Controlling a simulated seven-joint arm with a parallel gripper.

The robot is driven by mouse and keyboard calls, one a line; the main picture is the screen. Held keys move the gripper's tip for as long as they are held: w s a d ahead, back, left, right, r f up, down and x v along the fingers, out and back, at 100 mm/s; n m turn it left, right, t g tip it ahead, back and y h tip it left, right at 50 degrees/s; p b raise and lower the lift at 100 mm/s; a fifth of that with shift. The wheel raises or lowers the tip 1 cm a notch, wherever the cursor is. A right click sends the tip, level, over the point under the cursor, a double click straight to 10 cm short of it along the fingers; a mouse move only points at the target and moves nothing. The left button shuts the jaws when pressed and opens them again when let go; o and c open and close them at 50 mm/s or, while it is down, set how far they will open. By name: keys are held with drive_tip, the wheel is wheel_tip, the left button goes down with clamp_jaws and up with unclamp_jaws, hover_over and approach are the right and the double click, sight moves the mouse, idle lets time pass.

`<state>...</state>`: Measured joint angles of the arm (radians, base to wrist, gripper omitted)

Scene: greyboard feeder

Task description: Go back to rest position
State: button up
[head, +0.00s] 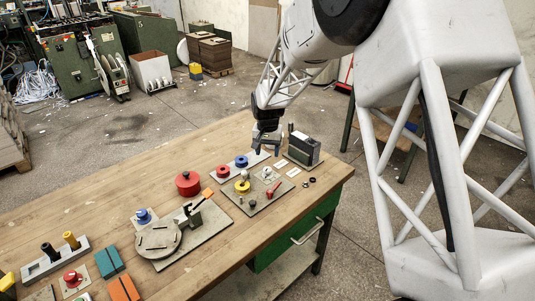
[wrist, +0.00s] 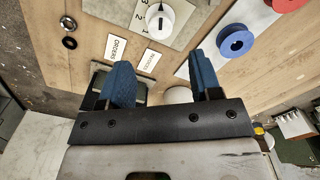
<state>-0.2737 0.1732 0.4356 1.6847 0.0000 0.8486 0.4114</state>
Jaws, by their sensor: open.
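My gripper (head: 266,149) hangs above the far right part of the wooden workbench, over the area near a dark box (head: 304,150). In the wrist view my gripper (wrist: 160,78) has its two blue fingers wide apart, with nothing held between them. Beneath and beyond the fingers lie two white label cards (wrist: 115,46) on the bench. A white dial (wrist: 160,20) on a grey numbered plate shows past the fingertips. A blue spool (wrist: 236,41) is to the right of the fingers, apart from them.
The workbench (head: 120,186) holds a red round container (head: 188,184), a round metal turntable (head: 157,240), a grey plate with a yellow knob (head: 242,186), and orange and teal blocks at the front left. Two dark rings (wrist: 69,43) lie near the bench edge. Machines stand behind on the floor.

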idle(0.3)
drive_tip(key=s+d+r+t, duration=0.1)
drive_tip(key=s+d+r, duration=0.65)
drive_tip(key=s, duration=0.25)
drive_tip(key=s+d+r, duration=0.6)
drive_tip(key=s+r, duration=0.3)
drive_tip(key=s, duration=0.1)
drive_tip(key=s+d+r, duration=0.1)
drive_tip(key=s+d, duration=0.3)
drive_tip(key=s, duration=0.9)
drive_tip(key=s+d+r+n+t, duration=0.1)
drive_tip(key=s+d, duration=0.3)
drive_tip(key=s, duration=0.9)
drive_tip(key=shift+s+d+t, duration=0.15)
drive_tip(key=shift+s+t, duration=0.15)
drive_tip(key=shift+s, duration=0.1)
